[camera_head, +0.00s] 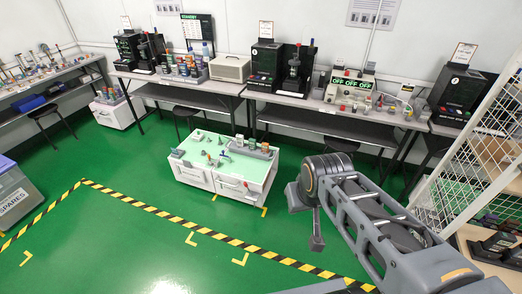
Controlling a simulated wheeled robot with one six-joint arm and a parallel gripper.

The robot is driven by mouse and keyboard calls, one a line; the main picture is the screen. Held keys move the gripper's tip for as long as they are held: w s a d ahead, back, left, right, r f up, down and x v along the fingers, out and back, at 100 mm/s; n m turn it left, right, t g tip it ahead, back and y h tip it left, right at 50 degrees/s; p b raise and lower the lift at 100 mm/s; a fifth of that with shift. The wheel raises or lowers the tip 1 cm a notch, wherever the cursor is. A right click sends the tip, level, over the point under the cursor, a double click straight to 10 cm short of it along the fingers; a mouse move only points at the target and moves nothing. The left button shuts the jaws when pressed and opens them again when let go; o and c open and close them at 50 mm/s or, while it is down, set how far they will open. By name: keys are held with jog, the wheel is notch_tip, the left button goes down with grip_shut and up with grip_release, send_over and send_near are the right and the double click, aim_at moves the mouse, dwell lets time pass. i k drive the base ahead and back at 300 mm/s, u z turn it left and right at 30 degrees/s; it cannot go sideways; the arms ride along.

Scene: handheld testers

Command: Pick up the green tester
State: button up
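A low white cabinet (197,178) with a pale green top stands on the floor in the middle of the view. Several small items lie on its top, among them a small greenish item (222,153) and a grey tray (250,151) holding small things. They are too small to tell which one is the green tester. My arm reaches in from the lower right. The part at its end that looks like my gripper (317,242) hangs down to the right of the cabinet, apart from it. Its fingers cannot be made out, nor whether it holds anything.
Benches with black test machines (265,62) line the back wall, with stools under them. A white mesh rack (470,165) stands at right. A grey spares bin (12,195) is at left. Yellow-black tape (150,209) marks the open green floor before the cabinet.

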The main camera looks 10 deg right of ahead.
aim_at(252, 142)
jog(key=z, duration=1.05)
jog(key=i, duration=2.65)
jog(key=u, duration=3.2)
jog(key=i, duration=0.5)
jog(key=u, duration=0.05)
